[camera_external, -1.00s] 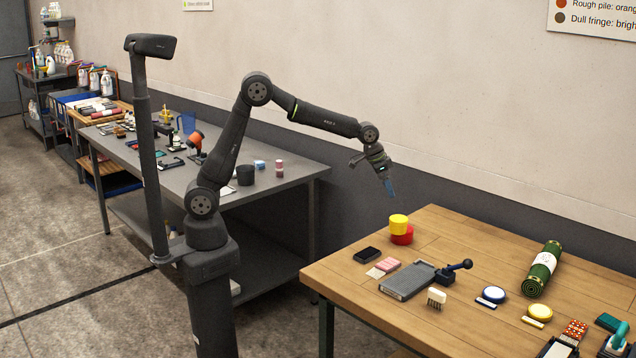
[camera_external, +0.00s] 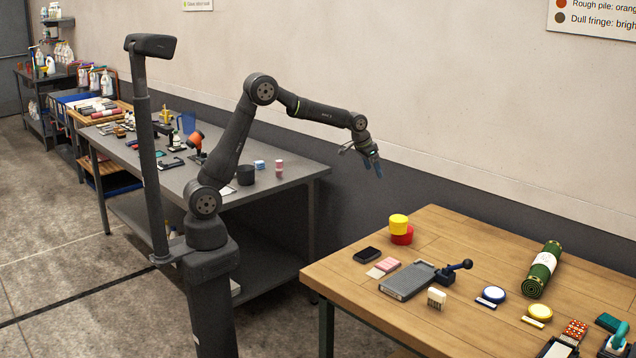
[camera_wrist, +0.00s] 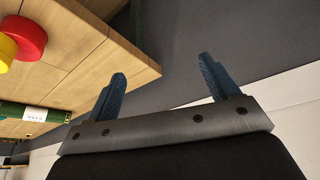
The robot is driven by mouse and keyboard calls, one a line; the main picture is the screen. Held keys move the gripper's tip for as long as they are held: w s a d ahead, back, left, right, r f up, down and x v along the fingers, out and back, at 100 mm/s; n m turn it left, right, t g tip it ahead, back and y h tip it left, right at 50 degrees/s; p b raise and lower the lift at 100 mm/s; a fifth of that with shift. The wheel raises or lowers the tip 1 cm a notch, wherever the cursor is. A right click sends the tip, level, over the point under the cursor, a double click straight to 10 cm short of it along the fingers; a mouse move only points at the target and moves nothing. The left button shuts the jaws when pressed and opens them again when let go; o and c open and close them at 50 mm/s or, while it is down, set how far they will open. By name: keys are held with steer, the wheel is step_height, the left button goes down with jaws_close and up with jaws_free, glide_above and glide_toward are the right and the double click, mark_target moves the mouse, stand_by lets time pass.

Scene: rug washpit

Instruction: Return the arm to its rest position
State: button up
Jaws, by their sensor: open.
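My gripper (camera_external: 375,166) hangs in the air above and left of the wooden table's back corner, close to the wall in the picture. In the wrist view my gripper (camera_wrist: 162,85) shows two blue fingers spread wide with nothing between them. The arm reaches to the right from its shoulder, with the elbow raised.
The wooden table (camera_external: 440,230) holds stacked yellow (camera_external: 398,221) and red (camera_external: 402,236) round pieces, a grey slab (camera_external: 408,281), a rolled green rug (camera_external: 542,270) and several small items. A grey bench (camera_external: 300,171) stands behind my arm. The air around my gripper is clear.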

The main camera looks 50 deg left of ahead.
steer(key=w+a+n+y, duration=0.1)
steer(key=w+a+n, duration=0.1)
steer(key=a, duration=1)
steer(key=w+a+f+n, duration=0.1)
steer(key=w+a, duration=0.3)
steer(key=a, duration=0.9)
steer(key=shift+w+f+n+y, duration=0.15)
steer(key=shift+w+n+y, duration=0.2)
steer(key=shift+n, duration=0.35)
steer(key=shift+s, duration=0.1)
